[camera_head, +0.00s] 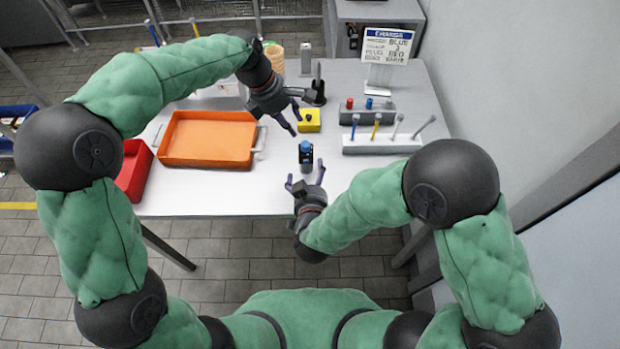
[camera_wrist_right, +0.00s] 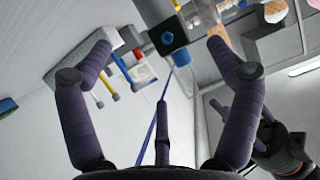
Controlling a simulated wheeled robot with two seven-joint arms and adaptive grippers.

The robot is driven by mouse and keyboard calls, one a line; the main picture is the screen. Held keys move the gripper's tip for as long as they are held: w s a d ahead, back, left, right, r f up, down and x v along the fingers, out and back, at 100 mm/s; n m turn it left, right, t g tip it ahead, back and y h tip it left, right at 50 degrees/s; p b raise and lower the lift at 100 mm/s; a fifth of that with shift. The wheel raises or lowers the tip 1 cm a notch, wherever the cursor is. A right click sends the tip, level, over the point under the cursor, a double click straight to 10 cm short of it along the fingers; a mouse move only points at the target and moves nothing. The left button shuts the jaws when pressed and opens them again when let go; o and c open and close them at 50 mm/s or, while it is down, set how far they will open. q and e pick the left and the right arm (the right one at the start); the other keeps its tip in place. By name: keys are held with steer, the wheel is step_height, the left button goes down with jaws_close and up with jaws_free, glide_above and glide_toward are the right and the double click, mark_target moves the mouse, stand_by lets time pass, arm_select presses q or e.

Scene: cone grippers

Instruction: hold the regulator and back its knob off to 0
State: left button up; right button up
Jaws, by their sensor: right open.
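The regulator (camera_head: 306,158), a small dark block with a blue knob (camera_head: 305,146), stands on the table near its front edge. I cannot read any scale on the knob.
An orange tray (camera_head: 163,158) and a red bin (camera_head: 133,172) are at the left. A yellow box (camera_head: 313,127) with a black button sits behind the regulator. A white rack (camera_head: 378,148) of upright tools stands at the right. The table's front strip (camera_head: 220,203) is clear.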

mark_target(309, 161)
steer(key=x, duration=1)
steer(key=shift+w+f, duration=0.1)
steer(key=shift+f, duration=0.1)
